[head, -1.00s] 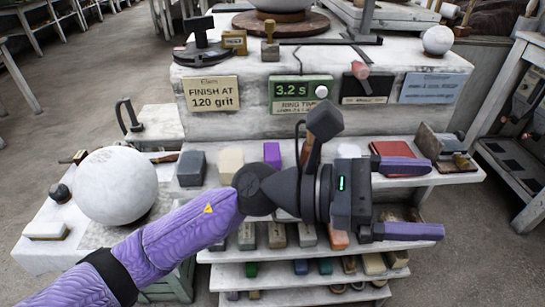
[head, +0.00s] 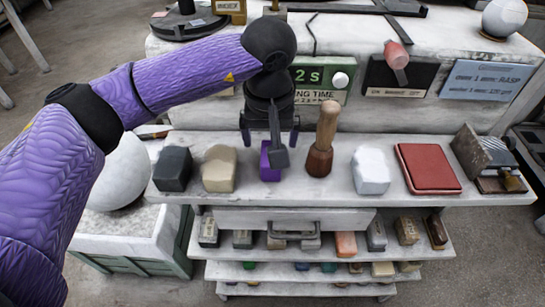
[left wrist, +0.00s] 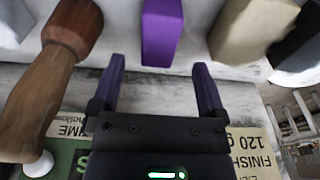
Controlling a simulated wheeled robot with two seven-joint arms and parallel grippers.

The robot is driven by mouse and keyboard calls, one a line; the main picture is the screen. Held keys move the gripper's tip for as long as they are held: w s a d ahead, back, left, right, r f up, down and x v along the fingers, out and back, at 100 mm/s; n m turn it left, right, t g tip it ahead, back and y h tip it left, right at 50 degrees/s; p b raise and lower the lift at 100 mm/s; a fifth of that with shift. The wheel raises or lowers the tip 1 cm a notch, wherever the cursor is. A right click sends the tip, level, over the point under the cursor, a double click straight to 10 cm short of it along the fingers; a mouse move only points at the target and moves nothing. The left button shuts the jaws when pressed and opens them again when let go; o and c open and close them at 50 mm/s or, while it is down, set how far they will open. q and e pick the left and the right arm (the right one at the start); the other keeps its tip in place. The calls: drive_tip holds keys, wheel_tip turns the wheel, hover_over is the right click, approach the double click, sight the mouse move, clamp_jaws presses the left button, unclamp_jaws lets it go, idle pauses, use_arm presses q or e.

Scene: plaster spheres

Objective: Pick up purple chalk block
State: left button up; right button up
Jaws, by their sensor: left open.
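The purple chalk block (head: 270,162) stands on the top shelf of the bench, between a cream block and a wooden-handled tool. In the left wrist view the purple block (left wrist: 163,32) lies ahead of the fingertips, roughly centred between them. My left gripper (head: 270,140) is open and reaches down from above behind the block; its fingers (left wrist: 160,75) do not appear to be around the block. My right gripper is not in view.
The wooden-handled tool (head: 322,140) stands close on the right, the cream block (head: 219,168) on the left. A dark grey block (head: 173,168), a white block (head: 370,171) and a red box (head: 429,168) share the shelf. The stone ledge with signs rises behind.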

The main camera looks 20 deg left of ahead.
use_arm(q)
wheel_tip(320, 180, down, 5)
drive_tip(key=shift+r+b, duration=0.2)
drive_tip(key=shift+b, duration=0.25)
drive_tip(key=shift+r, duration=0.15)
clamp_jaws()
